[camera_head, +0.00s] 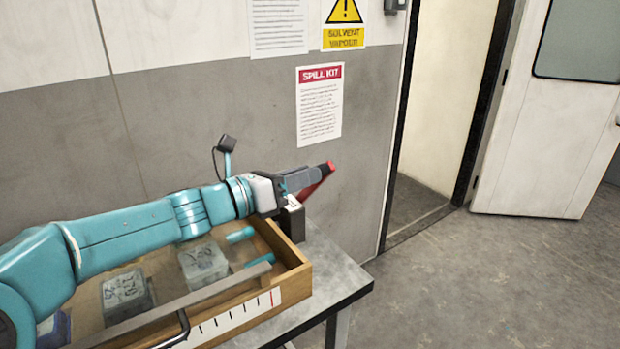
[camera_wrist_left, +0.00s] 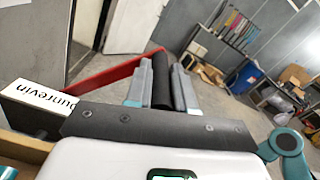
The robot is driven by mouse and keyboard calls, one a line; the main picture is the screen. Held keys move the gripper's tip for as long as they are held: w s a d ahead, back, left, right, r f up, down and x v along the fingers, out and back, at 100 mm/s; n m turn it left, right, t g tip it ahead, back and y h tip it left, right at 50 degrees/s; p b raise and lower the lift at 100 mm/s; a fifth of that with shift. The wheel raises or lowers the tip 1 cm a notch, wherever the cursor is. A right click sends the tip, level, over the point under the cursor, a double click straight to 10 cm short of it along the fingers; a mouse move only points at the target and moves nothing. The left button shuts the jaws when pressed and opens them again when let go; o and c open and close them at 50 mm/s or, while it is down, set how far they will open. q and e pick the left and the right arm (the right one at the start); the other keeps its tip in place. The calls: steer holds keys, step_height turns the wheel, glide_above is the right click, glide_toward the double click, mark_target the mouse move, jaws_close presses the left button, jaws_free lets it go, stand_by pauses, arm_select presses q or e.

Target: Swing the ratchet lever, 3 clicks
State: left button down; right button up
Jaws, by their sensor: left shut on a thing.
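The ratchet lever (camera_head: 316,188) is a red bar that slants up and to the right from a dark block (camera_head: 291,219) at the tray's far right corner. In the left wrist view the red lever (camera_wrist_left: 112,74) runs up from the lower left, and a black grip (camera_wrist_left: 162,82) stands at its end. My left gripper (camera_head: 318,174) is shut on this black grip, with one grey finger on each side (camera_wrist_left: 160,88). The gripper hides part of the lever in the head view. My right gripper is in neither view.
A wooden tray (camera_head: 297,282) on a grey table (camera_head: 335,287) holds clear blocks (camera_head: 204,264) and teal rods (camera_head: 240,236). A grey rail (camera_head: 200,295) crosses it. A grey wall stands behind; open floor lies right.

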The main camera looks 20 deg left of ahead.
arm_select(q)
steer(key=w+a+r+n+p, duration=0.4)
steer(key=w+a+n+p, duration=0.3)
steer(key=a+p, duration=0.3)
steer(key=shift+w+n+p, duration=0.4)
steer(key=shift+p, duration=0.55)
steer(key=shift+r, duration=0.1)
steer(key=c, duration=1)
jaws_free()
steer(key=shift+a, duration=0.1)
steer(key=shift+o, duration=0.2)
